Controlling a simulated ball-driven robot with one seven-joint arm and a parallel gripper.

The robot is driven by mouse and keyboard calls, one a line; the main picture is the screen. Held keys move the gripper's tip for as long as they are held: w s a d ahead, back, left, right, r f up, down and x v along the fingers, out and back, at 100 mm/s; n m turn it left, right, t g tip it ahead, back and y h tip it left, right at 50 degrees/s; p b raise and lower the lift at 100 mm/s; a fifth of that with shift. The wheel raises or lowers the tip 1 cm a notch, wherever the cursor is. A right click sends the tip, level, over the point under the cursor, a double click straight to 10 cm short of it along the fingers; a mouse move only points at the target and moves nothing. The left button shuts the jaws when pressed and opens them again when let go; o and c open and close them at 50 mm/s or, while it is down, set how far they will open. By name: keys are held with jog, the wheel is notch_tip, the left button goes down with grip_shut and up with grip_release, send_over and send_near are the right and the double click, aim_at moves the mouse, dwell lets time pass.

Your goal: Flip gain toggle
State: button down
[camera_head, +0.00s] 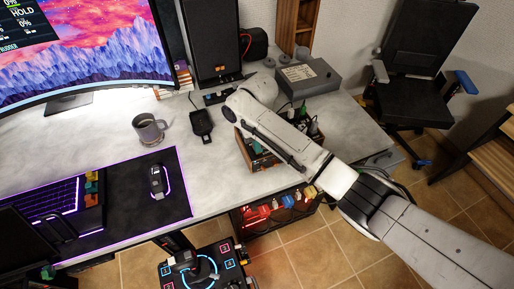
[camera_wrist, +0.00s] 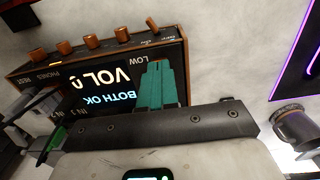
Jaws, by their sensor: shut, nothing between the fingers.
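The amplifier box (camera_wrist: 88,75) has a wood-edged case and a dark face. It fills the upper left of the wrist view, upside down. Its screen reads VOL, BOTH OK and LOW. Several copper knobs line its far edge, and a slim copper toggle lever (camera_wrist: 153,25) stands at the right end of that row; the label beside it is too small to read surely. My gripper (camera_wrist: 162,68) has teal fingers, shut and empty, over the screen side and short of the toggle.
A grey mug (camera_head: 149,129), a black mouse (camera_head: 157,181) and a keyboard (camera_head: 50,205) are left of the arm. A speaker (camera_head: 211,40) and a grey box (camera_head: 308,78) stand behind. Cables and connectors lie beside the amplifier. The desk between mouse and amplifier is clear.

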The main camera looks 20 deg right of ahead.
jog(key=shift+f, duration=0.2)
jog(key=shift+r, duration=0.1)
notch_tip(320, 180, up, 7)
jog(key=p, duration=0.7)
jog(key=shift+a, duration=0.1)
dwell(0.6)
